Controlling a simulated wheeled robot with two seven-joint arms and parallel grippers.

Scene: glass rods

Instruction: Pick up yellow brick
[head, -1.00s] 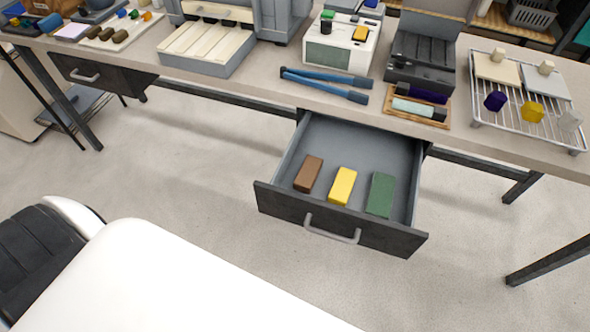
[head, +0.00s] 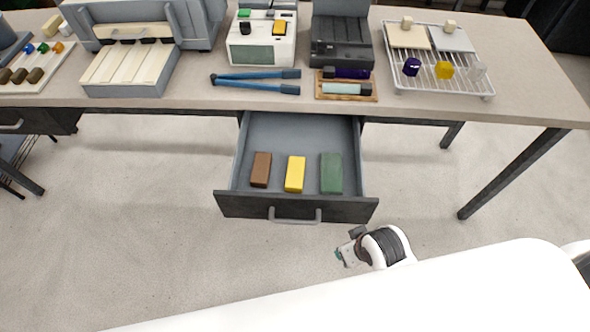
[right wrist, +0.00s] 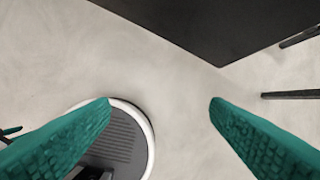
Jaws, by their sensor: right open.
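The yellow brick (head: 295,174) lies in the open drawer (head: 297,207), between a brown brick (head: 260,170) on its left and a green brick (head: 331,173) on its right. My right gripper (head: 343,255) is in front of the drawer and to its right, apart from the bricks. In the right wrist view its two green fingers (right wrist: 160,103) are spread with nothing between them. The right wrist view shows floor and a dark panel, no brick. My left gripper is not in view.
The drawer hangs below a workbench (head: 185,104). On top are blue-handled tongs (head: 255,82), a white device (head: 261,48), a wooden tray (head: 346,96) and a wire rack (head: 440,86). A table leg (head: 512,175) stands at the right. The floor before the drawer is clear.

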